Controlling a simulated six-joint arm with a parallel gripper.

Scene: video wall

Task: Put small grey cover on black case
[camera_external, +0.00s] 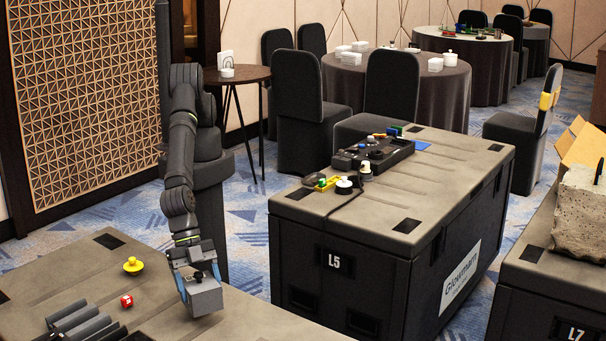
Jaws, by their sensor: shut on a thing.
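My gripper (197,276) is at the lower left, pointing down over the near case top. It is shut on a small grey box-shaped piece (206,299), which looks like the grey cover. The fingertips are partly hidden, and I cannot tell if the piece touches the surface below. A large black case (330,285) marked L5 stands to the right, across a gap, with a grey-brown top. A flat black case-like unit (398,150) with small coloured parts lies on its far half. I cannot tell which of these is the task's black case.
Case L7 (545,290) carries a stone block.

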